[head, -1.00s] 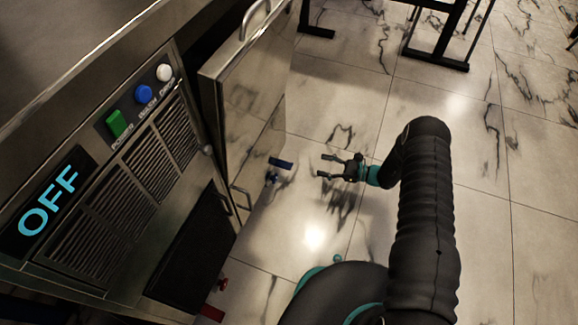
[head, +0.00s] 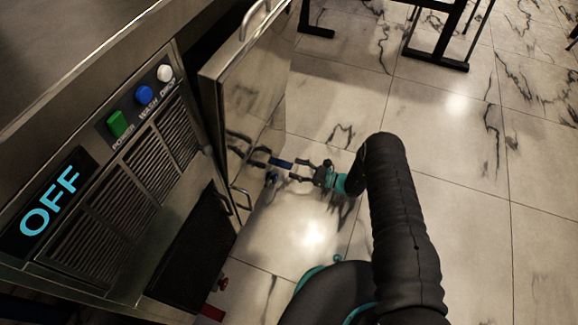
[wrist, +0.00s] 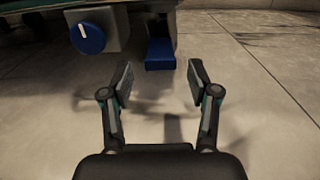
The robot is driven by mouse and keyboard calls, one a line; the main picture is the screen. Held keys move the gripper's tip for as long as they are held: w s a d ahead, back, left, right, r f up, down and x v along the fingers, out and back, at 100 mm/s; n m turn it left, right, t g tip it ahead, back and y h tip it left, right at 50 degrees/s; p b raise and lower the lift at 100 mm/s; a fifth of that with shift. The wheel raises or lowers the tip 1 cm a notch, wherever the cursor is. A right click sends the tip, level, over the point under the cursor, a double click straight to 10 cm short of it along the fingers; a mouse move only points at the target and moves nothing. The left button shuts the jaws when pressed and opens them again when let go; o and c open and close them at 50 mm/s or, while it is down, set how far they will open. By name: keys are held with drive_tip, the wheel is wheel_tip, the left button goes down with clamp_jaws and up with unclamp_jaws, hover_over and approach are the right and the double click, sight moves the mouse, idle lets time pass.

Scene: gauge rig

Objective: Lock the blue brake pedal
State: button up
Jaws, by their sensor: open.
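The blue brake pedal (head: 281,163) is a small flat blue bar, low down beside the open metal door. In the wrist view the blue pedal (wrist: 160,56) lies straight ahead, just beyond the gap between the fingertips. My gripper (head: 299,171) is open and empty, just right of the pedal in the head view. In the wrist view my gripper (wrist: 160,70) has both fingers spread, with bare floor between them. I see no clear contact with the pedal. Whether the pedal is pressed or raised I cannot tell.
A blue knob with a white mark (wrist: 88,37) is left of the pedal. The metal door (head: 245,100) reflects my gripper. A red knob (head: 222,284) and red pedal (head: 211,312) are nearer the front. The cabinet display (head: 52,202) reads OFF. Open marble floor lies right.

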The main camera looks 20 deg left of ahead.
sight(289, 166)
drive_tip(key=shift+w+a, duration=0.15)
drive_tip(key=shift+a, duration=1.65)
clamp_jaws()
